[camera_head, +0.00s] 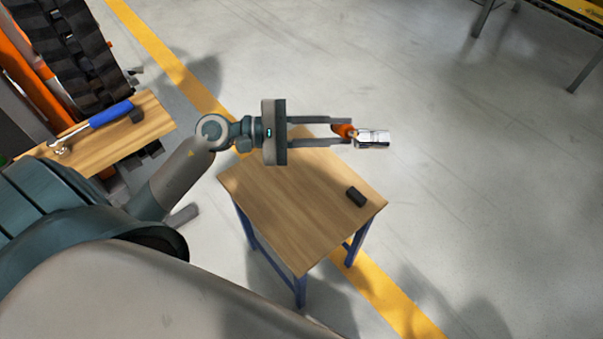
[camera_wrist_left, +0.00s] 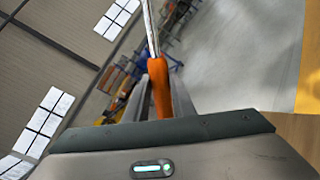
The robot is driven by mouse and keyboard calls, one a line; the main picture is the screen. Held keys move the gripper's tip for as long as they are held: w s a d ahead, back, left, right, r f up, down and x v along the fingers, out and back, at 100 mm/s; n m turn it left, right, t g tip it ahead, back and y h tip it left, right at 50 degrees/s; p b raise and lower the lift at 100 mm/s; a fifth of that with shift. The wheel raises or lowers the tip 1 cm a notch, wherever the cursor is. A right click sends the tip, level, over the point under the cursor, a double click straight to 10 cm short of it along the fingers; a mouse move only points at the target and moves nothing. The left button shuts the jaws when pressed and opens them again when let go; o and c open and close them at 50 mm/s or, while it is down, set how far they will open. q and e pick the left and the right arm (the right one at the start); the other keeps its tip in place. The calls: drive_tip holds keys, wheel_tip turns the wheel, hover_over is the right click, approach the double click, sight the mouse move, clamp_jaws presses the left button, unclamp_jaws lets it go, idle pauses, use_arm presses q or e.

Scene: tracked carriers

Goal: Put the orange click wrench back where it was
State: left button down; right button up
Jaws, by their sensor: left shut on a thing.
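My left gripper (camera_head: 343,133) is shut on the orange click wrench (camera_head: 343,130), high over the far edge of a small wooden table. In the head view the wrench shows as an orange handle between the fingers with a bright metal part sticking out beyond the fingertips. In the left wrist view its orange handle (camera_wrist_left: 160,88) is between the fingers and its metal shaft runs up out of the top of the frame. My right gripper is not in view.
The small wooden table (camera_head: 270,210) has blue legs and carries a small black block (camera_head: 356,196). Another wooden surface (camera_head: 150,125) at left holds a blue-handled wrench (camera_head: 110,115). Black tracks (camera_head: 75,50) stand behind it. Open grey floor lies to the right.

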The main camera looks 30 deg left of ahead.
use_arm(q)
drive_tip(key=s+d+f+m+g+y+p, duration=0.1)
drive_tip(key=s+d+f+m+g+y, duration=0.1)
drive_tip(key=d+f+m+g+y, duration=0.3)
drive_tip(key=s+d+f+m+g+y+p, duration=0.1)
drive_tip(key=s+d+f+m+g+y, duration=0.15)
drive_tip(key=d+m+g, duration=0.45)
drive_tip(key=a+f+m+t+y+p, duration=0.1)
drive_tip(key=a+f+m+y, duration=0.2)
drive_tip(key=a, duration=0.6)
drive_tip(key=a+f+m+t+y+p, duration=0.1)
drive_tip(key=a+f+m+y, duration=0.3)
drive_tip(key=a, duration=0.5)
drive_tip(key=shift+a, duration=0.2)
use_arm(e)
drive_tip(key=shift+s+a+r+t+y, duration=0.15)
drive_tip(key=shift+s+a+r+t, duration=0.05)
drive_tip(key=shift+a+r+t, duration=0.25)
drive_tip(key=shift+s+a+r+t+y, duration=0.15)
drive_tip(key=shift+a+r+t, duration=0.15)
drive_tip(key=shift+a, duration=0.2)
use_arm(q)
drive_tip(key=shift+y, duration=0.25)
drive_tip(key=shift+w+d, duration=0.1)
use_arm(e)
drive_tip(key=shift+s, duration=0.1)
